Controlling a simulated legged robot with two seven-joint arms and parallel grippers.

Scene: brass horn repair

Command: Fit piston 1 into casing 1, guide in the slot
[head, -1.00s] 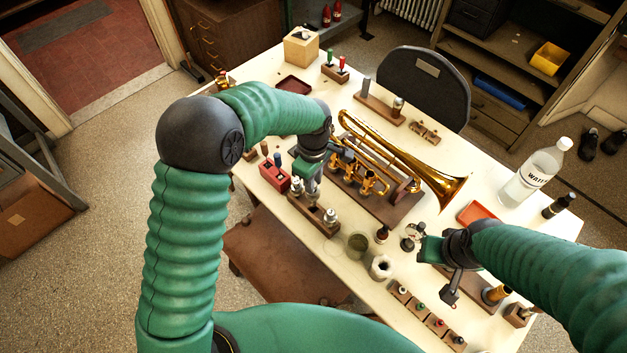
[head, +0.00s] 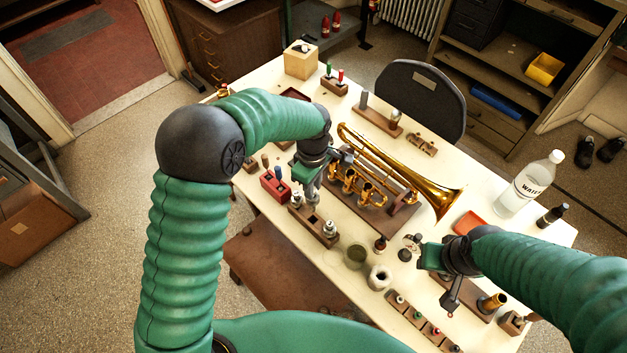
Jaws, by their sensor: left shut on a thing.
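The brass trumpet (head: 432,189) lies on its wooden stand (head: 402,222) in the middle of the bench, with its gold valve casings (head: 366,192) on the near side. My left gripper (head: 311,191) is just left of the casings, above a wooden piston rack (head: 305,220). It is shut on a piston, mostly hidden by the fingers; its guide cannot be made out. Two other silver pistons stand in the rack, one at the left (head: 297,198) and one at the right end (head: 329,229). My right gripper (head: 424,254) is over the right part of the bench; its jaw opening is unclear.
A red block (head: 275,187) with tools stands left of the rack. A water bottle (head: 528,186) stands at the right.

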